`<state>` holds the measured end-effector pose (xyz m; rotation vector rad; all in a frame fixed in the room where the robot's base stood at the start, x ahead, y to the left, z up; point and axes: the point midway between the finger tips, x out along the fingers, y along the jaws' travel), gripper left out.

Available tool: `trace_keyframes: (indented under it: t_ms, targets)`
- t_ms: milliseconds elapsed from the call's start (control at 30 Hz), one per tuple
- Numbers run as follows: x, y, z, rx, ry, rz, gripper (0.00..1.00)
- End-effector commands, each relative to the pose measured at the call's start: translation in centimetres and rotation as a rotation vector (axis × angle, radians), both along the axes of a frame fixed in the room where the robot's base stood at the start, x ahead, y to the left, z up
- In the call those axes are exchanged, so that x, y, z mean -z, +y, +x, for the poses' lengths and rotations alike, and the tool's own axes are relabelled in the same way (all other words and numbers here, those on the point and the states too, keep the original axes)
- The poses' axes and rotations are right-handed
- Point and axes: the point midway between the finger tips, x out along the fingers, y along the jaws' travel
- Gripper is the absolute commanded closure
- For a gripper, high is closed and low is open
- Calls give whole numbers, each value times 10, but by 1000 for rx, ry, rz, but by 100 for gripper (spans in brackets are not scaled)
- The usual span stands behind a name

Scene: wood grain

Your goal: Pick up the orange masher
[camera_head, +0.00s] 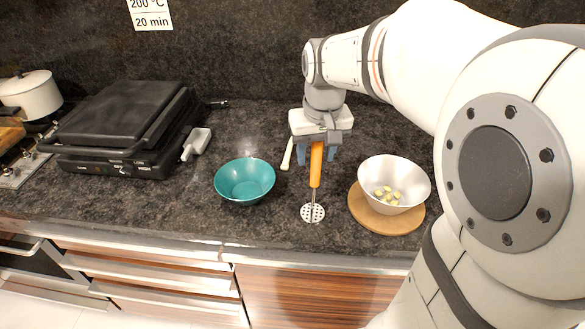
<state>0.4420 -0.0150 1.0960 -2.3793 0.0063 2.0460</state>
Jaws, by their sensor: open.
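The orange masher (316,168) lies on the dark stone counter, its orange handle pointing to the back and its round perforated metal head toward the front edge. My gripper (316,157) is over the upper part of the handle, pointing down. Its blue-grey fingers are open, one on each side of the orange handle. The top end of the handle is hidden under the gripper body. I cannot tell whether the fingers touch the handle or the counter.
A teal bowl (245,181) stands to the left, and a pale-handled utensil (287,154) lies close beside the gripper. A white bowl with several pale pieces (411,170) sits on a round wooden board (388,218) at right. A black grill (126,130) stands far left.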

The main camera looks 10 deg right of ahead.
Motion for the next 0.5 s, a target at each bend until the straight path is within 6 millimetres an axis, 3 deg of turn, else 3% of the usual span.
trace_keyframes:
  t_ms: [100, 333, 500]
  targets:
    - [10, 0, 2, 0, 1, 0, 54]
    - [11, 0, 2, 1, 0, 0, 54]
    - [11, 0, 2, 1, 0, 0, 67]
